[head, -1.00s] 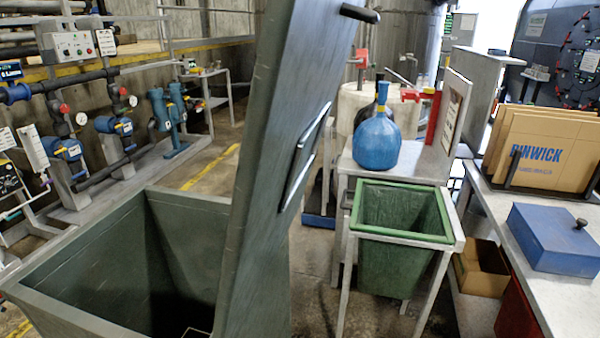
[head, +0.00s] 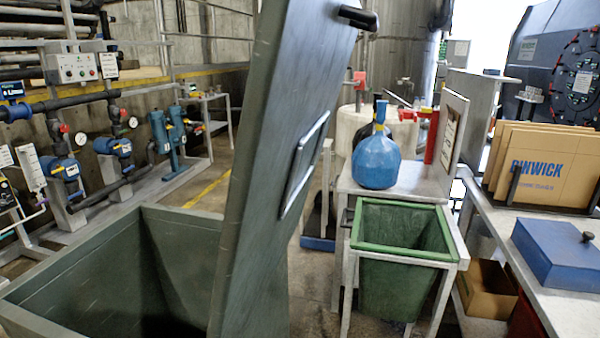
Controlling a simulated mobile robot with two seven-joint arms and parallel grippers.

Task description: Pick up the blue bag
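The blue bag (head: 376,161) is round and full, with a narrow upright neck and a yellow tie. It stands on a grey table (head: 425,183) right of the middle in the head view, behind a green bin. Neither of my grippers shows in the head view.
A dark green compactor box (head: 60,262) stands at the left with its tall lid (head: 270,170) raised. The green bin (head: 398,285) sits in a metal frame before the bag. At the right, a bench (head: 565,285) holds a blue box (head: 560,246) and cardboard sheets (head: 545,165).

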